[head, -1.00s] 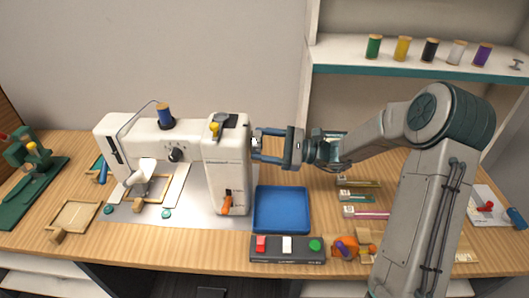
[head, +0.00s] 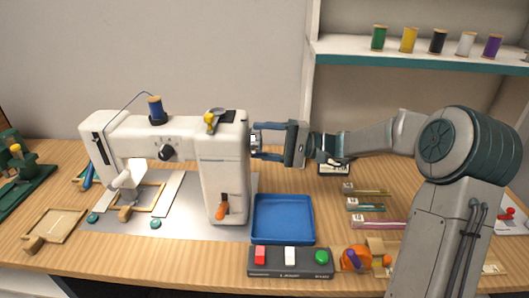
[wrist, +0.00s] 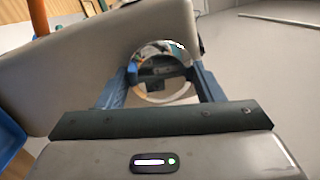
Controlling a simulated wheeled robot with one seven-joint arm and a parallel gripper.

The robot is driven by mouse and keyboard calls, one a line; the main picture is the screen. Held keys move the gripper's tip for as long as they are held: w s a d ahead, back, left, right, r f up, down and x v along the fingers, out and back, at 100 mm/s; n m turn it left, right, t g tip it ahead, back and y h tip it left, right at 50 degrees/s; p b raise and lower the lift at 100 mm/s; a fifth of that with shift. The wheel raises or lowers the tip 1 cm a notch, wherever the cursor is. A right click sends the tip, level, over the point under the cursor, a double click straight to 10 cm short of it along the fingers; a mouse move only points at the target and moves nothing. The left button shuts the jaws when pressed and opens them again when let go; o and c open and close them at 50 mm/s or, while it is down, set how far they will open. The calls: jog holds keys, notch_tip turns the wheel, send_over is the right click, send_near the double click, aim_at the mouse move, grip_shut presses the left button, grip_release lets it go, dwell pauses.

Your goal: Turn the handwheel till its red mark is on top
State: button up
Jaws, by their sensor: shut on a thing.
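The white sewing machine (head: 222,165) stands on the table. Its handwheel (head: 253,141) is on the right side of the machine, mostly hidden by my fingers in the head view. In the wrist view the handwheel (wrist: 160,52) shows as a shiny metal disc with a pale rim. My gripper (head: 256,141) reaches in from the right, with one finger above and one below the wheel. In the wrist view my gripper (wrist: 163,72) has a blue finger on each side of the wheel and is shut on it. I cannot make out the red mark in either view.
A blue tray (head: 283,240) lies below my gripper, with a button box (head: 290,262) in front. An orange tape dispenser (head: 354,258) and labelled packets (head: 365,205) lie to the right. A shelf (head: 420,52) with several thread spools is above my arm.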

jog(key=n+b, duration=0.3)
jog(key=n, duration=0.1)
jog(key=n+g+b, duration=0.1)
jog(key=n+b, duration=0.3)
jog(key=shift+h+b, duration=0.3)
jog(key=shift+r, duration=0.1)
jog(key=o, duration=1)
jog(key=d, duration=0.4)
jog(key=d+p, duration=0.1)
jog(key=d, duration=0.4)
jog(key=w+d, duration=0.1)
jog(key=d, duration=0.3)
jog(key=shift+w+d+f, duration=0.1)
jog(key=shift+d+f, duration=0.2)
jog(key=shift+d, duration=0.1)
jog(key=shift+a, duration=0.1)
